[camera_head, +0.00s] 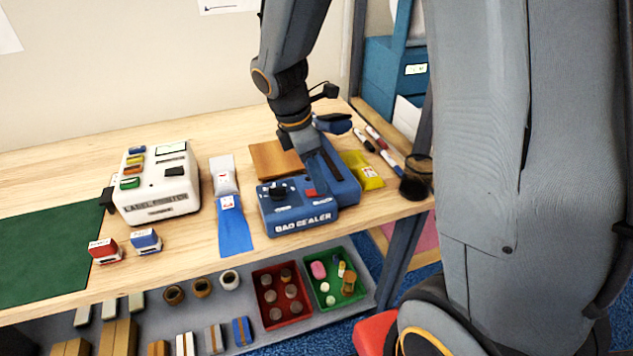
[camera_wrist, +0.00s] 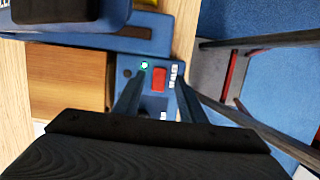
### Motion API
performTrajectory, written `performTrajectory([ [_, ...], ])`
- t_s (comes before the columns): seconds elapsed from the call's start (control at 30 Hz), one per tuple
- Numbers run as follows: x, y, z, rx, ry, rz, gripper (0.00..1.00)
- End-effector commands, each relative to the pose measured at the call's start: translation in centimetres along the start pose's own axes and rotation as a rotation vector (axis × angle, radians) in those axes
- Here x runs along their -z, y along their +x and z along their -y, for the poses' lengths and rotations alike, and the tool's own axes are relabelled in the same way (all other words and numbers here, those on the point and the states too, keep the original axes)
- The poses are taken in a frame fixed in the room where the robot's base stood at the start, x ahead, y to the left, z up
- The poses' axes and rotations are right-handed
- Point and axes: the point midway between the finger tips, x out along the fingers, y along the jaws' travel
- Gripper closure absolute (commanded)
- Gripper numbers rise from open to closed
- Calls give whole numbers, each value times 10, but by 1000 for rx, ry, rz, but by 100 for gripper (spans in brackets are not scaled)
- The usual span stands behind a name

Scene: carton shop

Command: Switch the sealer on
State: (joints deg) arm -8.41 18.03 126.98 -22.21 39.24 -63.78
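The blue bag sealer (camera_head: 300,219) stands near the front edge of the table, with its name on the front face. A red switch (camera_head: 311,191) sits on its top. The wrist view shows the red switch (camera_wrist: 158,78) beside a small bright green light (camera_wrist: 144,65). My gripper (camera_head: 325,188) reaches down over the sealer, close to the switch. I cannot tell whether a fingertip touches the sealer.
A brown board (camera_head: 272,160) lies behind the sealer. A yellow packet (camera_head: 363,171), pens and a dark mesh cup (camera_head: 416,178) are to its right. A blue bag (camera_head: 234,228) and a white label maker (camera_head: 158,187) are to its left. A shelf with trays is below.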

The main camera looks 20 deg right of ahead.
Motion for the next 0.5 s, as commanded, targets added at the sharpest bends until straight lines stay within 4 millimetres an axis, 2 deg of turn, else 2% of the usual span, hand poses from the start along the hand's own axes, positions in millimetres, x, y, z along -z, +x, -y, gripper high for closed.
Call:
performTrajectory([
  [0.23, 0, -38, -1, -4, 0, 0, 62],
  [0.5, 0, -51, 0, 1, 0, 0, 62],
])
